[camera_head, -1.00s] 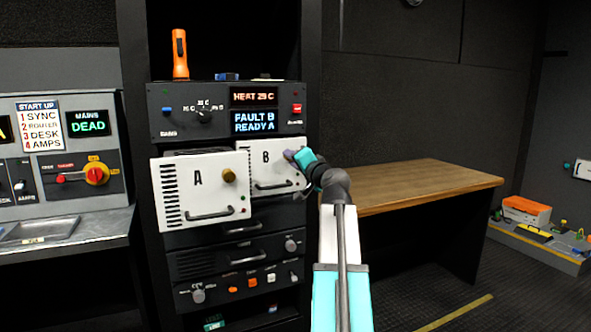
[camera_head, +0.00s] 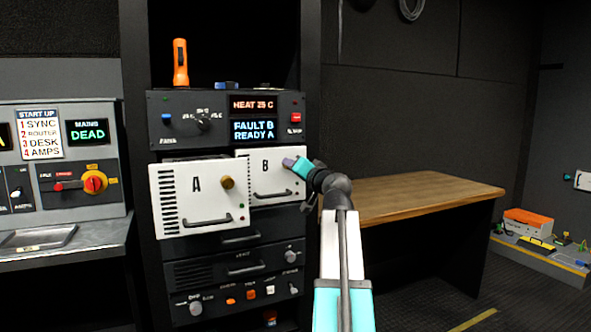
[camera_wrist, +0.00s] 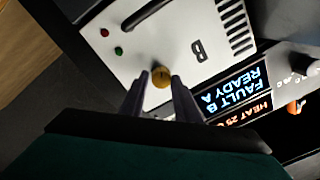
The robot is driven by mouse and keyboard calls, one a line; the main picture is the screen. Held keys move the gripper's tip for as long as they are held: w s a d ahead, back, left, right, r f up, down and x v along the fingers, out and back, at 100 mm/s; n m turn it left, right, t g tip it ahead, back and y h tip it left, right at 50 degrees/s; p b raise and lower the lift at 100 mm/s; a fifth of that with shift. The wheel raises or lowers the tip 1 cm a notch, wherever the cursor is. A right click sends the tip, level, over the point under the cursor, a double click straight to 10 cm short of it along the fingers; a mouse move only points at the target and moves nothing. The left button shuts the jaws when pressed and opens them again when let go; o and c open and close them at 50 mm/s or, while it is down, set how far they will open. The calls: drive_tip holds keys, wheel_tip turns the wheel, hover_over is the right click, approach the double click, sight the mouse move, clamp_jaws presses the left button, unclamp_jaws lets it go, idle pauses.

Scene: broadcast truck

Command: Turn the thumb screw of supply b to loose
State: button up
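Supply B (camera_head: 272,188) is a white box with a black handle and a "B" label, in the rack right of supply A. Its thumb screw (camera_wrist: 161,77) is a round brass knob in the wrist view. My gripper (camera_wrist: 161,80) has one fingertip on each side of this screw, with no clear gap, and looks shut on it. In the head view my gripper (camera_head: 289,163) is at the upper right of supply B's face and hides the screw.
Supply A (camera_head: 180,205), with its own brass screw (camera_head: 227,182), sticks out further at the left. Displays (camera_head: 254,130) above read "FAULT B, READY A". A wooden table (camera_head: 420,190) stands at the right. An orange flashlight (camera_head: 180,63) stands on the rack unit.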

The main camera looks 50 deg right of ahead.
drive_tip(key=shift+o, duration=1.3)
drive_tip(key=shift+d, duration=0.1)
drive_tip(key=shift+a, duration=0.2)
drive_tip(key=p+v, duration=0.2)
drive_tip(key=v, duration=1.1)
drive_tip(key=shift+s, duration=0.4)
